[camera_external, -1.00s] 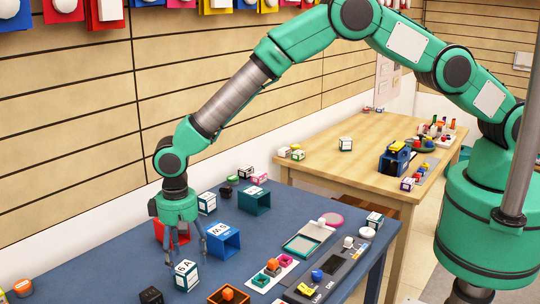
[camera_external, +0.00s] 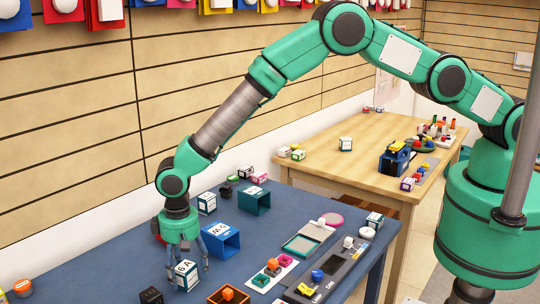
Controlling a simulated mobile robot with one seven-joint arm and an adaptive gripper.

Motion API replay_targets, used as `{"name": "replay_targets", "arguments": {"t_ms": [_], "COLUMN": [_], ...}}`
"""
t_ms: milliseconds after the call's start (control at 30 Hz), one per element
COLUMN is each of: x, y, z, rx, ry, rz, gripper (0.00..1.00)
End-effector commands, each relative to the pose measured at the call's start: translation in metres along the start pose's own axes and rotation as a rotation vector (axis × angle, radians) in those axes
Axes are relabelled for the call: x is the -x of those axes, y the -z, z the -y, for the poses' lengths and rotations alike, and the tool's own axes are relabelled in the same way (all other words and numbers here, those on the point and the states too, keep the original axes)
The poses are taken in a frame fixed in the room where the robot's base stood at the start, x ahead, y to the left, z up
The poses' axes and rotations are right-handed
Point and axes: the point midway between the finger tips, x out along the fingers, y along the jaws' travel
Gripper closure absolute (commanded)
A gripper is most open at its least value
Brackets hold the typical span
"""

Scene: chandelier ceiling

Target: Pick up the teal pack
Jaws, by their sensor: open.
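A white pack with teal edges and dark lettering on its top (camera_external: 187,276) stands on the blue table at the front. My gripper (camera_external: 188,265) is open and points down over it. Its fingers appear on either side of the pack, but I cannot tell if they touch it. A similar teal-edged pack (camera_external: 207,203) stands farther back, near the wall.
A blue open box (camera_external: 221,241) stands close to the right of my gripper, and a teal open box (camera_external: 254,201) behind it. A red box is mostly hidden behind my gripper. A black cube (camera_external: 151,296) and an orange-brown box (camera_external: 229,295) sit near the front edge.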

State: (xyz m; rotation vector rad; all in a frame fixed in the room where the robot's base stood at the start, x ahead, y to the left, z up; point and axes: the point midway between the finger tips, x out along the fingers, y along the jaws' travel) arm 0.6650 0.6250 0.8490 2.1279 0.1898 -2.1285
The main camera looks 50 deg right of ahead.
Motion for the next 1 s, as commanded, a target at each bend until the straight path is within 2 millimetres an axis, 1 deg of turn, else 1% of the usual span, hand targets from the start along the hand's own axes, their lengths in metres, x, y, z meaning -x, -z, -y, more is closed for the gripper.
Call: {"name": "replay_targets", "arguments": {"t_ms": [233,367,400,500,833,1000], "x": [0.0002,0.0001,0.0002,0.0002,0.0012,0.0066], "y": [0.0000,0.0000,0.0000,0.0000,0.0002,0.0005], "z": [0.0000,0.0000,0.0000,0.0000,0.0001,0.0003], "rx": [0.000,0.000,0.000,0.000,0.000,0.000], "ry": [0.000,0.000,0.000,0.000,0.000,0.001], "rz": [0.000,0.000,0.000,0.000,0.000,-0.001], "gripper": [0.34,0.60,0.68,0.86,0.86,0.86]}}
